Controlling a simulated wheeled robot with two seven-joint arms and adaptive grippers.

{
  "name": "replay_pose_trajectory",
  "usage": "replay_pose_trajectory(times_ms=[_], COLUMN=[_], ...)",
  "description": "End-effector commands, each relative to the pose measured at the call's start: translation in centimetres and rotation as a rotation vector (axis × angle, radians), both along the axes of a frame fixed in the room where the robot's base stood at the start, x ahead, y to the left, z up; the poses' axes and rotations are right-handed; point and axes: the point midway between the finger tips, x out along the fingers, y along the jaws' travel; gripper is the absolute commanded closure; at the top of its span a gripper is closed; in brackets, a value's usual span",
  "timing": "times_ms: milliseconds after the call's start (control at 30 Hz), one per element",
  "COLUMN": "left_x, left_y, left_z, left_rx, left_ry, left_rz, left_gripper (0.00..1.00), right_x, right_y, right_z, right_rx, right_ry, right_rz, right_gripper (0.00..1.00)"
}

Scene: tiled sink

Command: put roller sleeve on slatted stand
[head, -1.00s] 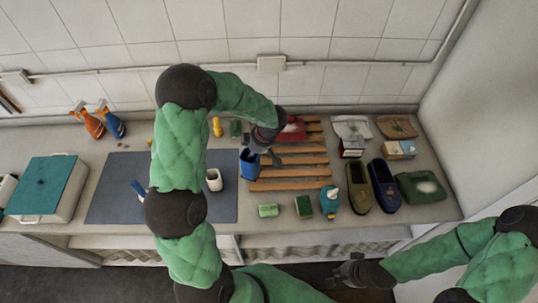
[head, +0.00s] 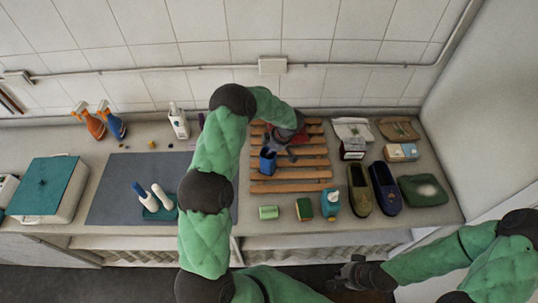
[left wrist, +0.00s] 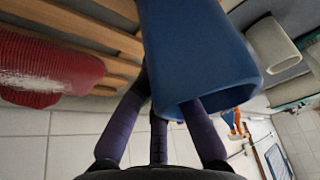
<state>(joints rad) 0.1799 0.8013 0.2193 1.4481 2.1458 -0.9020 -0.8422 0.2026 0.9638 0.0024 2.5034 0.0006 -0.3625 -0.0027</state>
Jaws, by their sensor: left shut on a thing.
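The roller sleeve looks like the blue hollow tube (head: 267,162), which also fills the middle of the left wrist view (left wrist: 200,50). My left gripper (head: 285,150) is shut on its rim, with one dark finger inside the open end and others outside. The wooden slatted stand (head: 290,187) lies under it; I cannot tell whether the sleeve touches the slats.
A red ribbed item (left wrist: 50,70) lies on the slats in the left wrist view. Sponges, a blue bottle (head: 330,203) and shoes (head: 383,188) stand in front and right of the stand. A grey mat (head: 120,190) and teal-lidded box (head: 45,187) are left.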

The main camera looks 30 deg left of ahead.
Motion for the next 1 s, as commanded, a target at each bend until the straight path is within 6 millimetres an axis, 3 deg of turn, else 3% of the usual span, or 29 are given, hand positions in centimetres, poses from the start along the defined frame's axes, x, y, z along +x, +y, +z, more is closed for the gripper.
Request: replay_pose_trajectory(times_ms=[167, 533, 600, 633, 1000], left_x=[-0.2, -0.1, -0.1, -0.2, -0.2], left_y=[0.0, 0.0, 0.0, 0.0, 0.0], left_z=[-2.2, -2.6, -2.6, -2.6, -2.4], left_rx=[-0.001, -0.001, 0.0, -0.001, 0.0], left_ry=[0.004, 0.003, 0.002, 0.003, 0.002], left_rz=[0.001, 0.0, 0.0, 0.0, 0.0], left_gripper=[1.0, 1.0, 0.75, 0.68, 0.68], right_x=[0.0, 0.0, 0.0, 0.0, 0.0], right_y=[0.0, 0.0, 0.0, 0.0, 0.0], right_z=[0.3, 0.3, 0.3, 0.3, 0.2], right_rx=[0.0, 0.0, 0.0, 0.0, 0.0], right_ry=[0.0, 0.0, 0.0, 0.0, 0.0], right_rz=[0.0, 0.0, 0.0, 0.0, 0.0], right_gripper=[1.0, 1.0, 1.0, 1.0, 1.0])
